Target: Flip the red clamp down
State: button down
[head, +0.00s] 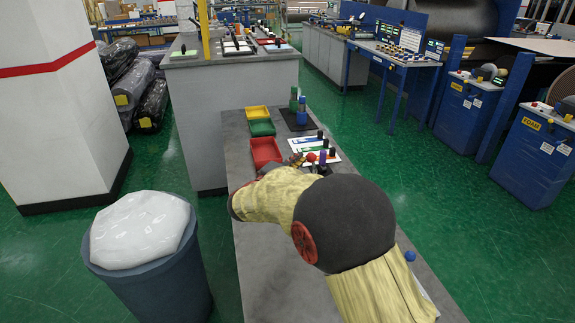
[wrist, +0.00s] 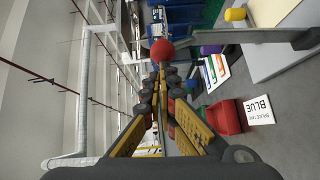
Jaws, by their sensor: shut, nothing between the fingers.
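A round red knob (wrist: 161,50), which looks like the red clamp's handle end, is just beyond my fingertips in the wrist view. A small red ball (head: 311,157) shows in the head view on the bench, just beyond my arm. My gripper (wrist: 163,76) is shut and empty, its fingertips pointing at the knob. I cannot tell whether they touch it. A grey metal bar (wrist: 235,37) with a black end lies right of the knob; I cannot tell if it belongs to the clamp. The clamp's base is hidden. My arm covers most of the gripper in the head view.
The grey bench (head: 235,128) holds a yellow bin (head: 257,112), a green bin (head: 262,128) and a red bin (head: 265,150). A bin with a white bag (head: 145,230) stands left on the floor.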

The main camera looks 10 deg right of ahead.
jog(key=d+f+m+g+y+b, duration=0.1)
jog(key=d+m+y, duration=0.15)
jog(key=d, duration=0.65)
jog(key=d+f+m+g+y, duration=0.1)
jog(key=d+m+g+y, duration=0.15)
jog(key=d, duration=0.65)
jog(key=d+f+m+y+p, duration=0.2)
jog(key=d+f+y+p, duration=0.3)
jog(key=p, duration=1.1)
notch_tip(320, 180, down, 2)
jog(key=d, duration=0.2)
jog(key=shift+d+p, duration=0.35)
jog(key=shift+p, duration=0.05)
jog(key=shift+d+f+p, duration=0.1)
jog(key=shift+f+p, duration=0.1)
jog(key=shift+p, duration=0.2)
